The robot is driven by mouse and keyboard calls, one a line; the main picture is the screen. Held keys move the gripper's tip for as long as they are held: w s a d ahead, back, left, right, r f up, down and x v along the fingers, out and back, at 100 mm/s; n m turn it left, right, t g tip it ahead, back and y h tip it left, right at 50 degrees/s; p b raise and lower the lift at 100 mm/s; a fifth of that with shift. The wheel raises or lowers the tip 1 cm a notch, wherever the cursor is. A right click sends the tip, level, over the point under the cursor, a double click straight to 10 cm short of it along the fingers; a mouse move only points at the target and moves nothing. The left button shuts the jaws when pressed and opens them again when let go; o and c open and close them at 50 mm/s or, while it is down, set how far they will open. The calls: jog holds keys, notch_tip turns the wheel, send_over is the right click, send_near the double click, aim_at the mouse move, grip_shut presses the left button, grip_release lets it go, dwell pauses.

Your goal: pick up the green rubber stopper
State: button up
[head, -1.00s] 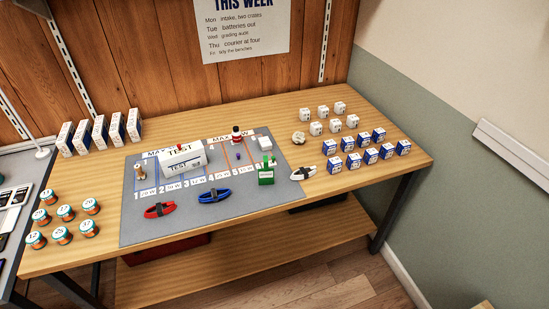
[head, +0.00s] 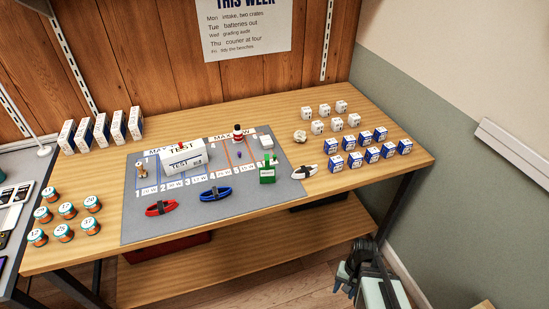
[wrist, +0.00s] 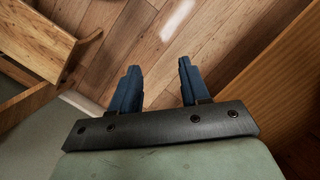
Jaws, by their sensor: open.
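A green block-like object (head: 267,175) stands on the grey mat (head: 190,226), near its right edge. Small green shapes show on its top; at this size I cannot tell whether one is the rubber stopper. No other green stopper is distinct on the table. My gripper (head: 357,264) is at the lower right of the head view, off the table's front edge and well apart from the green object. In the wrist view my gripper (wrist: 158,72) is open, its two blue fingers wide apart with only floor beyond them.
The mat also holds a white TEST box (head: 183,157), a red band (head: 160,209), a blue band (head: 215,194) and a red-white-black piece (head: 238,133). Blue-and-white boxes (head: 372,154) stand right; orange-and-teal jars (head: 67,211) stand left.

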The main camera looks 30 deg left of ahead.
jog(key=w+a+r+n+t, duration=0.1)
jog(key=w+a+r, duration=0.1)
jog(key=a+r, duration=0.7)
jog(key=w+a+r+n+t+y, duration=0.1)
jog(key=w+a+r, duration=0.2)
jog(key=a+r, duration=0.6)
jog(key=w+a+r+n+y, duration=0.1)
jog(key=w+a+r, duration=0.1)
jog(key=a+r, duration=0.6)
jog(key=shift+w+a+r+t, duration=0.15)
jog(key=shift+a+r+t, duration=0.25)
jog(key=shift+r, duration=0.2)
jog(key=n+h, duration=0.3)
jog(key=n, duration=0.9)
send_near(274, 155)
jog(key=f, duration=0.8)
jog(key=shift+d+f, duration=0.25)
jog(key=shift+f, duration=0.15)
jog(key=shift+c, duration=0.2)
grip_shut()
